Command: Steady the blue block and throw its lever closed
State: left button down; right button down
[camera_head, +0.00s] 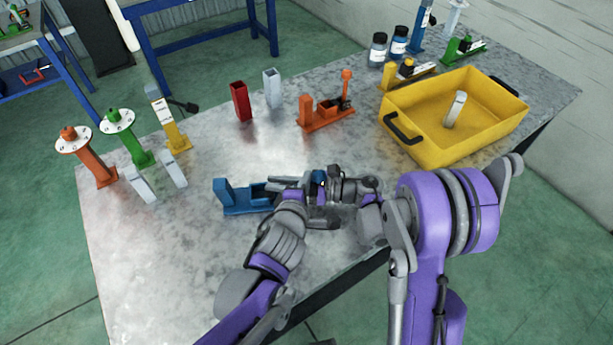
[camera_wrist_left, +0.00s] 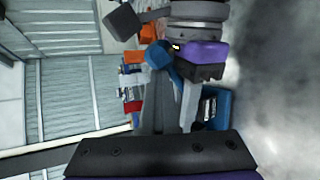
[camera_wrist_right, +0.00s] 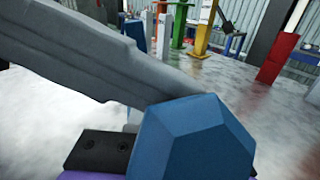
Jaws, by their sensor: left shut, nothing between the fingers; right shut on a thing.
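The blue block (camera_head: 226,200) lies near the table's front edge, its upright post at the left end. It also shows in the left wrist view (camera_wrist_left: 221,108). My right gripper (camera_head: 273,184) is shut on its body. The lever's blue knob (camera_head: 318,176) stands to the right of the post, among the grippers; it fills the lower middle of the right wrist view (camera_wrist_right: 192,142). My left gripper (camera_wrist_left: 160,85) is shut and empty, fingers close to the knob; contact cannot be told. The lever's arm is mostly hidden by my grippers.
An orange lever block (camera_head: 320,118) stands behind, with red (camera_head: 241,102) and grey (camera_head: 272,88) posts beside it. A yellow bin (camera_head: 440,140) is at the right. Several coloured stands are at the left. The table between is clear.

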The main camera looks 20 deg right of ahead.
pick_arm(q)
jog(key=shift+s+d+f, duration=0.15)
jog(key=shift+d+f, duration=0.15)
jog(key=shift+d, duration=0.2)
jog(key=shift+s+d+f, duration=0.1)
jog(key=shift+d+f, duration=0.2)
jog(key=shift+d, duration=0.2)
pick_arm(e)
jog(key=shift+s+a+r, duration=0.15)
jog(key=shift+a+r, duration=0.2)
jog(key=shift+a, duration=0.15)
jog(key=shift+w+f, duration=0.1)
jog(key=shift+w, duration=0.15)
jog(key=shift+d+f, duration=0.1)
pick_arm(q)
jog(key=a+r, duration=0.1)
jog(key=s+a+r, duration=0.1)
jog(key=a+r, duration=0.1)
jog(key=shift+s+a+r, duration=0.2)
jog(key=shift+s+r, duration=0.2)
dwell(0.4)
pick_arm(e)
jog(key=shift+s, duration=0.1)
pick_arm(q)
jog(key=shift+s+a+r, duration=0.15)
jog(key=shift+a+r, duration=0.65)
jog(key=shift+a, duration=0.2)
jog(key=shift+s+a+r, duration=0.15)
jog(key=shift+a+r, duration=0.65)
jog(key=shift+a, duration=0.2)
